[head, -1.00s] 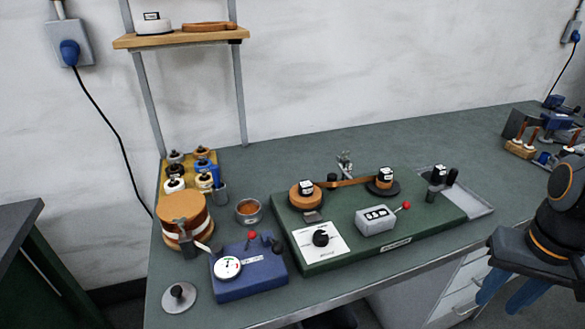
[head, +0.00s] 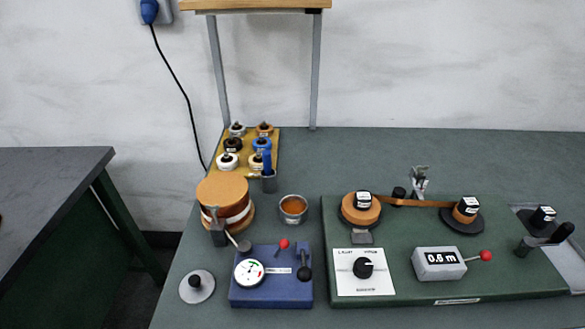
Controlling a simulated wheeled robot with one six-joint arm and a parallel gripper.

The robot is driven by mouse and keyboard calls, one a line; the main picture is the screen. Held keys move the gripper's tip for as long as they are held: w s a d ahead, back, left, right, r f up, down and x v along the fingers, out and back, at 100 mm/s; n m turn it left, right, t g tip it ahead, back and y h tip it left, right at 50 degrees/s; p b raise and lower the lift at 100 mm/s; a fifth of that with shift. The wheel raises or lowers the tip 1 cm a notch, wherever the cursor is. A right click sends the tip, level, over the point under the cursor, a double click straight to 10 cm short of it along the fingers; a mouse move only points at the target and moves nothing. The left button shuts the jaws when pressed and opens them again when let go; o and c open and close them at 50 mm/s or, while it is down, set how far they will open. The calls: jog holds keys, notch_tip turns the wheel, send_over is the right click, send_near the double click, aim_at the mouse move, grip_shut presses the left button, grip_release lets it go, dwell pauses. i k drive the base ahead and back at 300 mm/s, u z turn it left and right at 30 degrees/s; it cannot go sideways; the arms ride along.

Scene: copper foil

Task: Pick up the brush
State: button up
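No brush shows clearly in the head view. A slim blue upright handle (head: 267,160) stands in a small grey cup (head: 269,184) at the front right corner of the yellow spool tray. It may be the brush, but its lower end is hidden in the cup. My gripper is not in view.
A stack of copper-coloured discs (head: 222,187) and a metal bowl (head: 293,206) stand near the cup. A green winding board (head: 400,285) fills the right front. Spools sit on the yellow tray (head: 273,135). The bench behind the board is clear.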

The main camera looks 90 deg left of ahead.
aim_at(266, 155)
jog(key=k, duration=1.4)
jog(key=u, duration=0.85)
